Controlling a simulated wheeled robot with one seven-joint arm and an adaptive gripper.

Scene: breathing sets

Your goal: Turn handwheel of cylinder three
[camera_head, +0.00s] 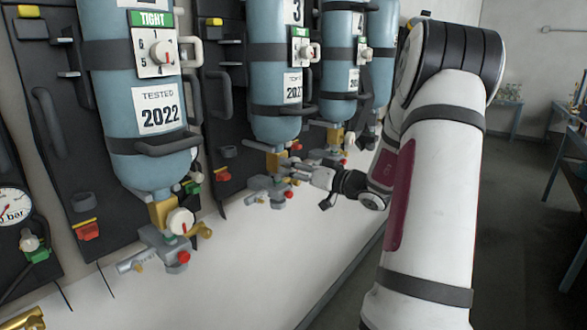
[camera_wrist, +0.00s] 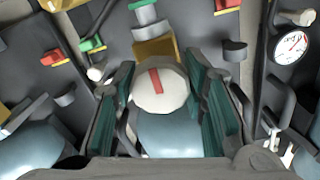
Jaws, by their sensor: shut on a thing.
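Cylinder three (camera_head: 275,75) is a blue cylinder strapped upright to a dark wall panel, with a partly cut-off "3" label at its top. Its brass valve (camera_head: 276,160) hangs below it. In the wrist view, its handwheel (camera_wrist: 160,92) is a round white knob with a red mark pointing up the picture, slightly tilted. My gripper (camera_wrist: 162,100) is shut on the handwheel, with one green-padded finger on each side. In the head view, my gripper (camera_head: 292,170) reaches in from the right beside the valve and hides the handwheel.
A nearer blue cylinder (camera_head: 145,80) with its white handwheel (camera_head: 181,221) stands at left. Other blue cylinders (camera_head: 340,60) stand behind cylinder three. Pressure gauges (camera_wrist: 291,47) sit on the panels. Clear floor (camera_head: 510,230) lies at right, beside blue-legged tables (camera_head: 565,150).

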